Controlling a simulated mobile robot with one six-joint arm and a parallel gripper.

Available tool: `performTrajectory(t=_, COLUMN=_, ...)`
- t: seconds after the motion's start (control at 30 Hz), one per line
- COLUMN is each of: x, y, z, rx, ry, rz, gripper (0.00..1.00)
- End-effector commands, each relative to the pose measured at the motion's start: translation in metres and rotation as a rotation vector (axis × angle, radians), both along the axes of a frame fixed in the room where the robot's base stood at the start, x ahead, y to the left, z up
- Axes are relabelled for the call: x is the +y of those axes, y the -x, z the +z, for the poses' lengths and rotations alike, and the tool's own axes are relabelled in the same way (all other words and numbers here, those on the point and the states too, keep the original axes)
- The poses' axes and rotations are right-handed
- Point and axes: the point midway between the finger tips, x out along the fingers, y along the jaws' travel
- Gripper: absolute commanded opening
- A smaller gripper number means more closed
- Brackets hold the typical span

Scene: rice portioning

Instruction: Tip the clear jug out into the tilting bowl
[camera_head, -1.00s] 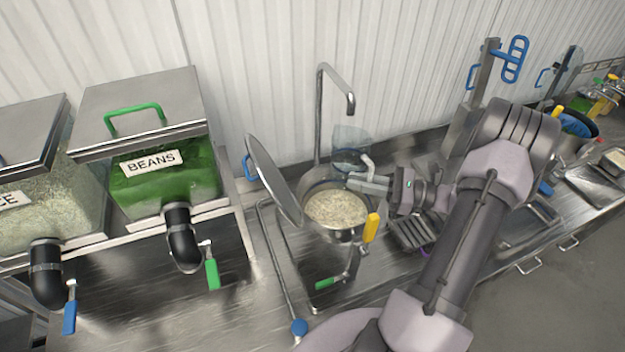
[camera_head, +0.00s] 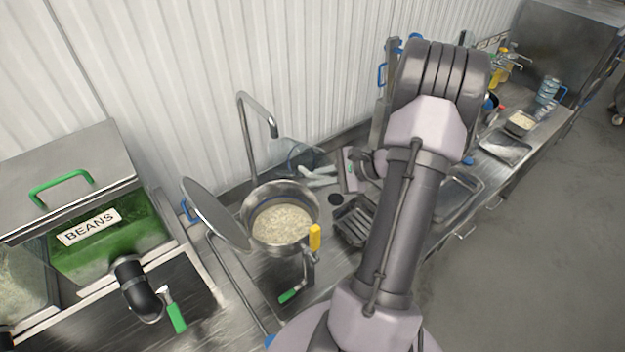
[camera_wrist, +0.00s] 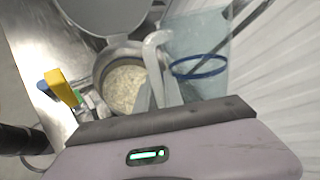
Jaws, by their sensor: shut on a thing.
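The clear jug (camera_wrist: 205,40) has a blue band and a pale handle (camera_wrist: 152,50). My gripper (camera_wrist: 163,98) is shut on the handle. In the head view the jug (camera_head: 304,153) is faint, behind and a little right of the tilting bowl, and looks tilted. I cannot tell what it contains. The round steel tilting bowl (camera_head: 252,212) holds pale rice (camera_head: 282,223); its lid (camera_head: 215,213) stands open at the left. The bowl also shows in the wrist view (camera_wrist: 103,68).
A curved tap (camera_head: 246,130) rises behind the bowl. A yellow handle (camera_head: 315,237) and a green lever (camera_head: 289,296) stick out at its front. A green-handled beans bin (camera_head: 105,222) is at the left. A dark slotted tray (camera_head: 352,222) is right of the bowl.

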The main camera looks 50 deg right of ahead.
Motion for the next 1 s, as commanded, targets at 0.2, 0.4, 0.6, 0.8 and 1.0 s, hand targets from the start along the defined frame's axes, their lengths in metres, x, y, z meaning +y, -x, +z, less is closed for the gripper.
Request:
performTrajectory(t=0.2, x=-0.004, y=0.000, z=0.016, rx=0.036, ry=0.224, rz=0.001, gripper=0.00)
performTrajectory(t=0.4, x=-0.004, y=0.000, z=0.024, rx=0.056, ry=0.343, rz=0.002, gripper=0.00)
performTrajectory(t=0.6, x=-0.003, y=0.000, z=0.033, rx=0.075, ry=0.453, rz=0.002, gripper=0.00)
performTrajectory(t=0.8, x=0.000, y=0.000, z=0.042, rx=0.093, ry=0.564, rz=0.003, gripper=0.00)
performTrajectory(t=1.0, x=0.002, y=-0.001, z=0.051, rx=0.111, ry=0.667, rz=0.003, gripper=0.00)
